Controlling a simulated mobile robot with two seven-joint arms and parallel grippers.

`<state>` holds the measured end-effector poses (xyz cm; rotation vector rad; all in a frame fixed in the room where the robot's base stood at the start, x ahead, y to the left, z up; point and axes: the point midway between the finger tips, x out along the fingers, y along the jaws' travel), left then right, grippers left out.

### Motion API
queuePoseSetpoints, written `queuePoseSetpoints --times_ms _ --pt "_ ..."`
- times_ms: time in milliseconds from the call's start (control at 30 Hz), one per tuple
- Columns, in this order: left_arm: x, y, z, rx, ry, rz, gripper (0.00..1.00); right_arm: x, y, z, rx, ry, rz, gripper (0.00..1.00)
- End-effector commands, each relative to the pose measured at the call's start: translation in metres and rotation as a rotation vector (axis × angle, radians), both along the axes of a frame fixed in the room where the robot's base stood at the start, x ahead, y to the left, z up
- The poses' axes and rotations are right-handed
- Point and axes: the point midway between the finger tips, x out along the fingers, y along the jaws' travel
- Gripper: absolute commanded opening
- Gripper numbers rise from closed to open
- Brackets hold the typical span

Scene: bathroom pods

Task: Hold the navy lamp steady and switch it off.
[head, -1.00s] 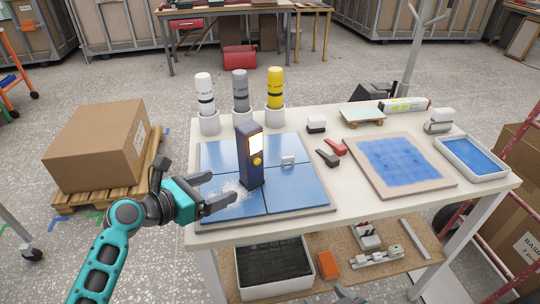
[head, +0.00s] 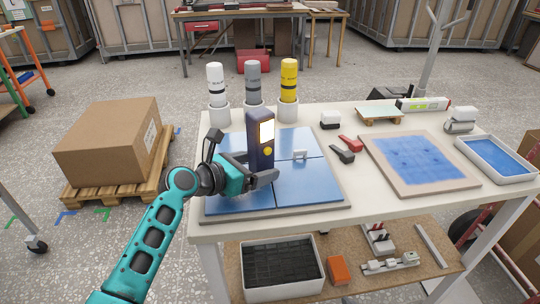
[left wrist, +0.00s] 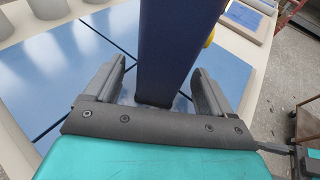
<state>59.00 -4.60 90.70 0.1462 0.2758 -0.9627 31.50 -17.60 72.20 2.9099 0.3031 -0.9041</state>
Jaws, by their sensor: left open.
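The navy lamp (head: 254,143) stands upright on the blue tiled board (head: 309,188). Its pale front panel (head: 267,131) looks lit, and a round yellow button (head: 267,151) sits below it. My left gripper (head: 262,170) is open low at the lamp, one finger on each side. In the left wrist view the navy lamp (left wrist: 175,45) rises between the two open fingers of the left gripper (left wrist: 160,78), with gaps visible beside it. A bit of yellow (left wrist: 210,38) shows at its right edge. The fingers partly hide its lower part in the head view. My right gripper is not in view.
White (head: 216,85), grey (head: 253,85) and yellow (head: 289,80) cylinders stand in holders behind the lamp. A blue-topped panel (head: 410,160) lies farther right.

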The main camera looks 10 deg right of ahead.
Motion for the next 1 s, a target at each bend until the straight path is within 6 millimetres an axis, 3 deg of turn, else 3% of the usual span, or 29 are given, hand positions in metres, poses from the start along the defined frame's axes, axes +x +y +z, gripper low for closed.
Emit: queuePoseSetpoints --times_ms 400,933,1000 --pt "0.0031 -0.0051 -0.0017 0.0 0.0 0.0 0.84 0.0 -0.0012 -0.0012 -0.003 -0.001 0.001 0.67" --pt "0.0029 -0.0048 -0.0021 0.0 0.0 -0.001 0.33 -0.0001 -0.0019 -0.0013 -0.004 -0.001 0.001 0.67" --pt "0.003 -0.0049 -0.0021 -0.001 0.001 -0.001 0.31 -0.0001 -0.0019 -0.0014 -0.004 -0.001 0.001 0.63"
